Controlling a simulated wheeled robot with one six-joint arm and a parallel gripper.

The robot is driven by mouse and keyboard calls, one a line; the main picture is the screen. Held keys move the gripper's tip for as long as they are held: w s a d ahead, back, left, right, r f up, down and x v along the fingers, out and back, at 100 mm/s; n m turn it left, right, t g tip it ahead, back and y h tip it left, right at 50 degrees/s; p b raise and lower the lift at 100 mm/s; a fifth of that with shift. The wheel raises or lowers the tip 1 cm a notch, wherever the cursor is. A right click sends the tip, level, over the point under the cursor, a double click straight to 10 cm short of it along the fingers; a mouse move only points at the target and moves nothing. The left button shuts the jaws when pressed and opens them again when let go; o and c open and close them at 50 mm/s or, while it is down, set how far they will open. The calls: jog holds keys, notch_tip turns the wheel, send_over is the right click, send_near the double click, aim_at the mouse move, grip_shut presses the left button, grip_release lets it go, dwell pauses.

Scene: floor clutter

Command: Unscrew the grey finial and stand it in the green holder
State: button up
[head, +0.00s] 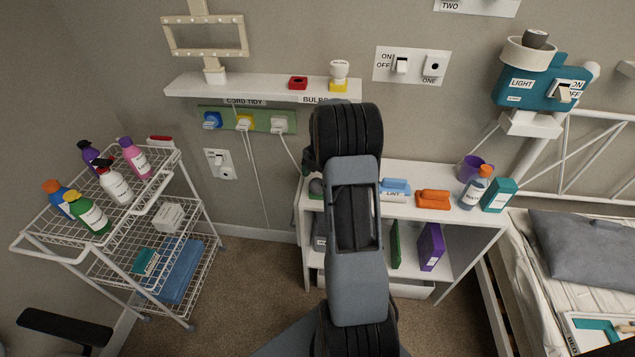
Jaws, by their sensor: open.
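A dark grey knob (536,39), which looks like the finial, sits on top of the white round shade (528,55) of the teal lamp (520,88) on the wall at the upper right. I cannot see for sure whether it is screwed down. A small greenish piece (316,187) shows on the white shelf unit just left of my arm. My arm covers part of it, and I cannot tell whether it is the green holder. My arm stands upright in the middle of the view. My gripper is hidden behind it, and its fingertips do not show.
The white shelf unit (485,228) carries brushes, a bottle, a purple cup and a teal box. A wire trolley (45,238) with bottles stands at the left. A bed (535,265) is at the right. A wall shelf (250,90) is above. Carpet (245,265) is clear between trolley and shelf unit.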

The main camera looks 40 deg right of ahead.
notch_tip(320, 180, up, 11)
jog(key=d, duration=0.1)
jog(key=shift+w+d+p, duration=0.15)
jog(key=shift+d+p, duration=0.05)
jog(key=shift+p, duration=0.1)
jog(key=shift+f, duration=0.1)
dwell(0.6)
jog(key=f+m, duration=0.1)
jog(key=m, duration=0.2)
jog(key=s+m, duration=0.1)
jog(key=m, duration=0.2)
jog(key=f+m, duration=0.1)
jog(key=m, duration=0.1)
jog(key=shift+s+a+f+m, duration=0.25)
jog(key=shift+a+f+m, duration=0.05)
jog(key=shift+a+m, duration=0.1)
jog(key=s+a+r+m+t+p, duration=0.1)
jog(key=s+a+r+m, duration=0.3)
jog(key=a, duration=0.4)
jog(key=s+a+r+m+t+h+p, duration=0.1)
jog(key=s+a+r+m+p, duration=0.2)
jog(key=s+a, duration=0.4)
jog(key=s+a+r+m+t+p, duration=0.2)
jog(key=s+a+r+m, duration=0.3)
jog(key=a, duration=0.4)
notch_tip(320, 180, up, 2)
jog(key=shift+s+a+r+p, duration=0.1)
jog(key=shift+s+a+p, duration=0.25)
jog(key=shift+s+p, duration=0.15)
